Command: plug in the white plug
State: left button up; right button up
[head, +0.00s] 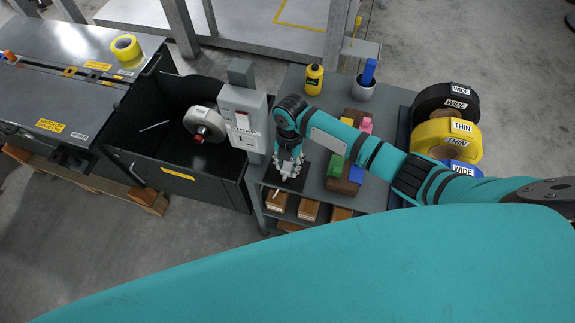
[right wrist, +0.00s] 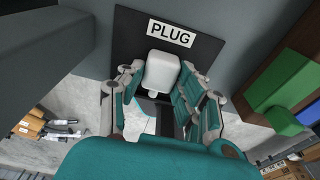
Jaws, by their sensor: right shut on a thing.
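The white plug (right wrist: 163,72) shows in the right wrist view at the dark square marked PLUG (right wrist: 124,42). My right gripper (head: 288,171) points down at that square on the grey cart top. Its fingers lie on both sides of the plug and are shut on it. I cannot tell whether the plug touches the surface. In the head view the gripper mostly hides the plug. A grey box with labels (head: 241,103) stands just left of my right gripper; I cannot make out a socket on it. My left gripper is not in view.
Right of the gripper, a brown block holder (head: 356,174) carries coloured blocks. A yellow bottle (head: 314,79) and a cup (head: 363,90) stand behind. Large black, yellow and blue rolls are at the right. A black bin (head: 180,185) lies left of the box.

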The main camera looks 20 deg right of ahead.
aim_at(286, 170)
jog(key=shift+r, duration=0.15)
jog(key=shift+w+r, duration=0.1)
jog(key=shift+r, duration=0.1)
jog(key=r, duration=0.1)
jog(key=r+b, duration=0.1)
jog(key=shift+s+a+r, duration=0.25)
jog(key=shift+s+r, duration=0.1)
jog(key=shift+s, duration=0.05)
jog(key=s+a+b, duration=0.2)
jog(key=s+a, duration=0.7)
jog(key=s, duration=0.5)
jog(key=shift+s+a, duration=0.15)
jog(key=shift+a, duration=0.2)
